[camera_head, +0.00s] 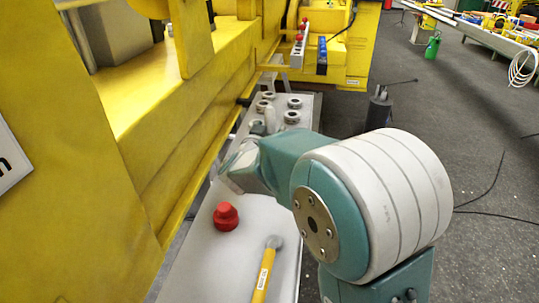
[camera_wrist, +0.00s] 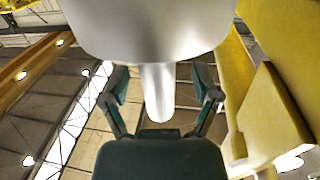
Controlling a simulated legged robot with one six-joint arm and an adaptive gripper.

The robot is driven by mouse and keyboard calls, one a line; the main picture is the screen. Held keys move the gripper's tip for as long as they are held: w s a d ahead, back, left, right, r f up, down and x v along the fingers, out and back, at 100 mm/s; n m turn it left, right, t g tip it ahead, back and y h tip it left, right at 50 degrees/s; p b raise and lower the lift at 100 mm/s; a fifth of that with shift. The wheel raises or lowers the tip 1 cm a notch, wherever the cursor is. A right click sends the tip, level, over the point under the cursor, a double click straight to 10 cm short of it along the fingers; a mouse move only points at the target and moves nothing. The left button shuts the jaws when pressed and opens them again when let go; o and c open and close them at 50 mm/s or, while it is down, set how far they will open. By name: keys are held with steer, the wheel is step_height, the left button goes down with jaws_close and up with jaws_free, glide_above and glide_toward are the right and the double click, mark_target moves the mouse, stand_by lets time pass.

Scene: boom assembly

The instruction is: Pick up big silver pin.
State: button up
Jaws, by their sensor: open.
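The big silver pin (camera_wrist: 157,92) fills the top of the wrist view with a broad grey body. Its narrow round shaft points down between the two fingers. My gripper (camera_wrist: 160,80) is open, with one dark teal finger on each side of the shaft. A gap shows on both sides, so neither finger visibly touches it. In the head view my wrist hides the fingers, and a pale grey shape (camera_head: 241,163) shows at its left end. I cannot tell whether that shape is the pin or part of my gripper.
On the grey bench (camera_head: 205,265) are a red knob-like piece (camera_head: 226,217) and a yellow-handled hammer (camera_head: 263,275) in front. Several silver rings or pins (camera_head: 292,117) stand behind my wrist. The large yellow boom (camera_head: 80,140) walls off the left. Open dark floor lies right.

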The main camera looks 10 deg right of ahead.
mark_target(268, 116)
jaws_close()
steer(key=shift+r, duration=0.6)
steer(key=r, duration=0.2)
steer(key=shift+s+a+r, duration=0.1)
steer(key=shift+s+r, duration=0.15)
steer(key=shift+r, duration=0.15)
steer(key=s+a+r, duration=0.1)
steer(key=s+r, duration=0.8)
steer(key=s, duration=0.4)
steer(key=shift+s+a+r, duration=0.15)
steer(key=shift+s+a, duration=0.15)
steer(key=shift+a, duration=0.05)
